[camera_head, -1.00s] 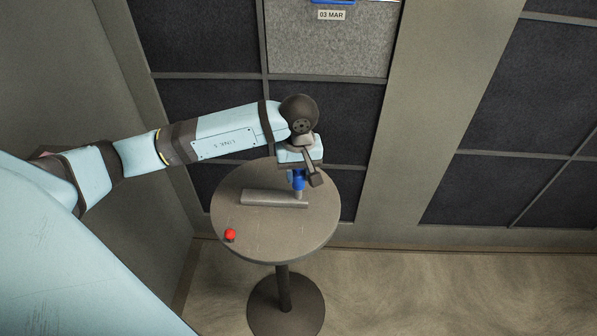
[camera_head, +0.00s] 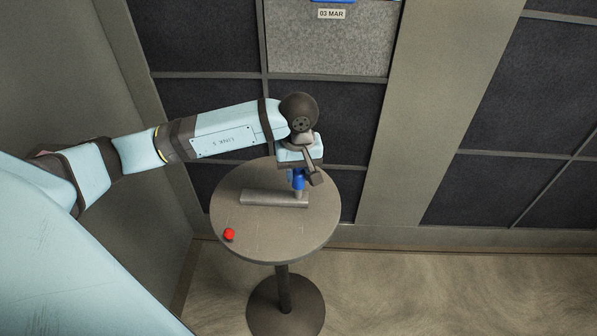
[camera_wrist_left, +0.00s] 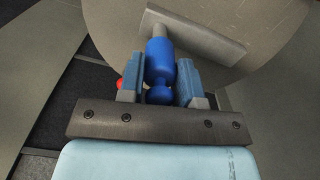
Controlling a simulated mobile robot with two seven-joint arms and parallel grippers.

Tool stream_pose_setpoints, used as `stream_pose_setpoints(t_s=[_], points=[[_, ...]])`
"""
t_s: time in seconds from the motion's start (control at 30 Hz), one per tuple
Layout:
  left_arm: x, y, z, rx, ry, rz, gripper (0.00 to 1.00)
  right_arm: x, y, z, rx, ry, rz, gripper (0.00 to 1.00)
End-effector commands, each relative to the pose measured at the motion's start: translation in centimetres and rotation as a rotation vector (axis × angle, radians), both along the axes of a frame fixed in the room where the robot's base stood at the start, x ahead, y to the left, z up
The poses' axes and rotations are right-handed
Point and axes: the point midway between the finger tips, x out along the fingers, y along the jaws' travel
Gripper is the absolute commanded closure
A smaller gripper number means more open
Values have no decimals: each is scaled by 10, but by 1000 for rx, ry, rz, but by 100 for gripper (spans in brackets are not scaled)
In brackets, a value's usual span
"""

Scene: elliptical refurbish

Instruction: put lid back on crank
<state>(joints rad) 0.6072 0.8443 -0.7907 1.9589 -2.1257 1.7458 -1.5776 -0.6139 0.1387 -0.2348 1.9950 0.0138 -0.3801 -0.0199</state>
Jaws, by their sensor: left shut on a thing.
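The crank is a grey bar (camera_head: 262,198) lying flat on the round table, with a short grey peg (camera_head: 299,195) upright at its right end. A blue piece with a round knob (camera_head: 299,182), which looks to be the lid, is directly above the peg. My left gripper (camera_head: 299,176) points down and is shut on it. In the left wrist view the blue piece (camera_wrist_left: 160,62) sits between the two fingers of my left gripper (camera_wrist_left: 160,80), with the grey bar (camera_wrist_left: 195,35) just beyond. I cannot tell whether it is seated on the peg. My right gripper is not in view.
The round brown table (camera_head: 275,238) stands on one post. A small red knob-like thing (camera_head: 229,234) is near its front left edge. The table top in front of the bar is otherwise clear. A dark panelled wall (camera_head: 327,119) is behind.

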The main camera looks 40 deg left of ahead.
Motion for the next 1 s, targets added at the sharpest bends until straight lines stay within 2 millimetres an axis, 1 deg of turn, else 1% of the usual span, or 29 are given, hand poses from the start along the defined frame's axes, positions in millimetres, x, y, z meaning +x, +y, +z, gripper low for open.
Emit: stream_pose_setpoints(t_s=[0.1,0.47,0.5,0.57,0.6,0.63,0.8,0.83,0.87,0.9,0.93,1.0], points=[[0,0,-1,0,0,0,94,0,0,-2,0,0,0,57],[0,0,0,-1,1,0,94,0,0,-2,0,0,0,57],[0,0,0,-1,1,0,64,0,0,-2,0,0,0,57],[0,0,0,-1,1,0,50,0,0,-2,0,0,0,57],[0,0,0,-1,1,0,41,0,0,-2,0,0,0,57],[0,0,0,-1,1,0,39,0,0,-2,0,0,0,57],[0,0,0,-1,1,0,39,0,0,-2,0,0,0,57],[0,0,0,-1,1,0,34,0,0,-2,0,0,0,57],[0,0,-1,-1,1,0,27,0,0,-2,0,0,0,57],[0,0,-1,-1,1,0,18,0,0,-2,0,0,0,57],[0,0,-1,-1,1,0,13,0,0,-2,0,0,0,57],[0,0,-1,-1,1,0,13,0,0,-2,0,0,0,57]])
